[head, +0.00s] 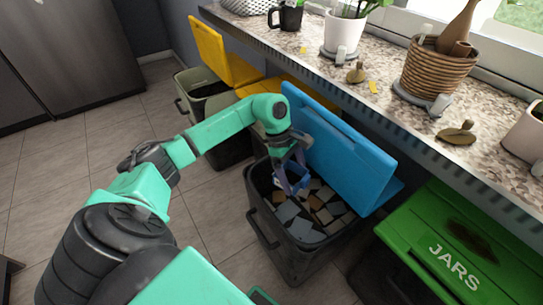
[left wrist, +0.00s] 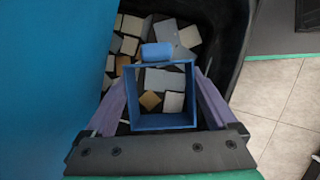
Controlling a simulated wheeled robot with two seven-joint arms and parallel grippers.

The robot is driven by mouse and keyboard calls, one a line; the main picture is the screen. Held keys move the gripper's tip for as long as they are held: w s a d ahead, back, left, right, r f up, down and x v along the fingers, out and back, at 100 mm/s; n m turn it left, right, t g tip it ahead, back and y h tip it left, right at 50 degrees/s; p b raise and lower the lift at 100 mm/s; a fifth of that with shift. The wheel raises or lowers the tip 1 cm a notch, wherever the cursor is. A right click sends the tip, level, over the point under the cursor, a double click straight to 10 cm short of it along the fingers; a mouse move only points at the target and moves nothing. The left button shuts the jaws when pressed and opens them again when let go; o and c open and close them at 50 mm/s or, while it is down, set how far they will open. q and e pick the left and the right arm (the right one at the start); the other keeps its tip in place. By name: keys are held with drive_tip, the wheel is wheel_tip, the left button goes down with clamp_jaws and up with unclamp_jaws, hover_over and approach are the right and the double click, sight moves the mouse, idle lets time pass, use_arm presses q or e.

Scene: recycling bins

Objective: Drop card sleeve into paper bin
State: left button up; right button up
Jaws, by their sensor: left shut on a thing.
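The card sleeve (head: 291,181) is a blue, open square tube. My left gripper (head: 290,176) is shut on it by its sides and holds it in the mouth of the paper bin (head: 266,232), the dark bin with the raised blue lid (head: 338,150). In the left wrist view the sleeve (left wrist: 162,123) sits between the two purple-grey fingers (left wrist: 162,98), and I see the bin's contents through it. A small blue piece (left wrist: 157,52) shows just past the sleeve's far edge; I cannot tell whether it belongs to the sleeve. My right gripper is out of view.
Several grey, white and brown pieces (head: 318,207) lie in the paper bin. A green lid marked JARS (head: 455,250) is at right, and a bin with a yellow lid (head: 215,50) stands behind. The counter (head: 320,65) overhangs the bins. Floor at left is clear.

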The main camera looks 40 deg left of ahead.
use_arm(q)
drive_tip(key=o, duration=1)
drive_tip(key=shift+c, duration=0.2)
drive_tip(key=p+v, duration=0.2)
drive_tip(key=v, duration=1.2)
drive_tip(key=shift+r, duration=0.3)
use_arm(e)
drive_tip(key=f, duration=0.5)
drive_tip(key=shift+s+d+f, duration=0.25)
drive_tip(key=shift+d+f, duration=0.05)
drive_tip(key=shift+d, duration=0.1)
